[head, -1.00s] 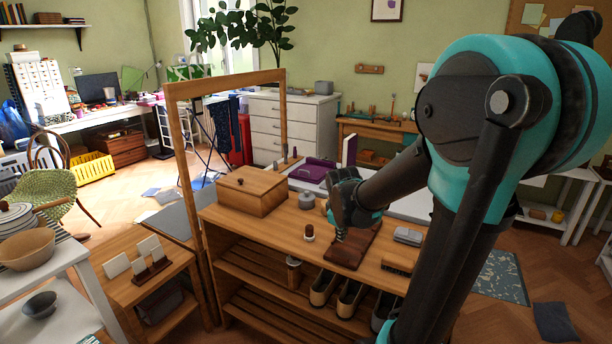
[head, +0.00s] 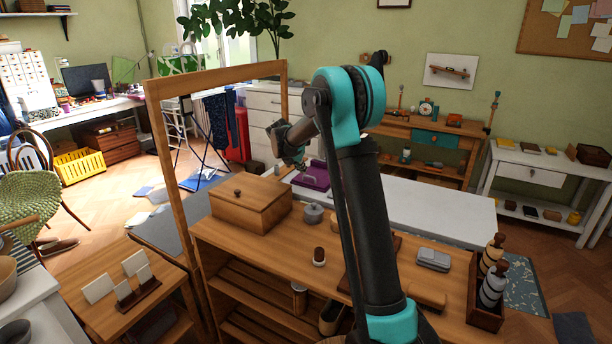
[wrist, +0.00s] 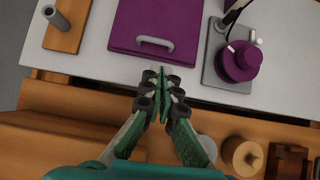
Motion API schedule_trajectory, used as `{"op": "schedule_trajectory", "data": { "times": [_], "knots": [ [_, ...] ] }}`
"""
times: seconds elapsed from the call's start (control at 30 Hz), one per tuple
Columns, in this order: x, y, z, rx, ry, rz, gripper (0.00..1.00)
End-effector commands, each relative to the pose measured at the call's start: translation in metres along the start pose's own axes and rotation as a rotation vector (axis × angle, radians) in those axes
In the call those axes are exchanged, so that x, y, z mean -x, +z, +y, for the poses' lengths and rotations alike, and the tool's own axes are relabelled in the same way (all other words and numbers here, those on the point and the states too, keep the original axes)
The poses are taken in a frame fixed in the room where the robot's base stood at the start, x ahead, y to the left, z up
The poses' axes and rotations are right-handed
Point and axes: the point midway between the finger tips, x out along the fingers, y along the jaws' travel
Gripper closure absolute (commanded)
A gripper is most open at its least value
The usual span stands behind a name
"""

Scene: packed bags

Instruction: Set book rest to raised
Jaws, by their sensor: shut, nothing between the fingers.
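A flat purple panel with a pale grey bar handle (wrist: 155,44), seemingly the book rest, lies on the white table top in the wrist view. It looks flat, not tilted up. In the head view the purple panel (head: 314,178) is partly hidden by my arm. My gripper (wrist: 163,88) is shut and empty. Its fingertips point at the panel's handle edge and appear just short of the handle in the wrist view; the height gap cannot be told. In the head view my gripper (head: 296,158) is above the near side of the white table.
A purple round device on a grey plate (wrist: 240,62) stands right of the panel. A wooden block with a grey peg (wrist: 64,25) is at left. A lidded wooden box (head: 251,204), a grey pot (head: 313,214) and a wooden frame (head: 163,150) stand near my arm.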

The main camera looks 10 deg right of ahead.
Motion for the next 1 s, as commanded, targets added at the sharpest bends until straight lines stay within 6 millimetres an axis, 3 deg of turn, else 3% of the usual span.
{"op": "schedule_trajectory", "data": {
  "times": [0.5, 0.7, 1.0],
  "knots": [
    [-0.08, 0.0, -0.001, -0.005, -0.001, 0.0, 1.0],
    [-0.093, 0.0, -0.001, -0.004, 0.0, 0.001, 1.0],
    [-0.094, 0.0, -0.001, -0.004, 0.0, 0.001, 1.0]
  ]
}}
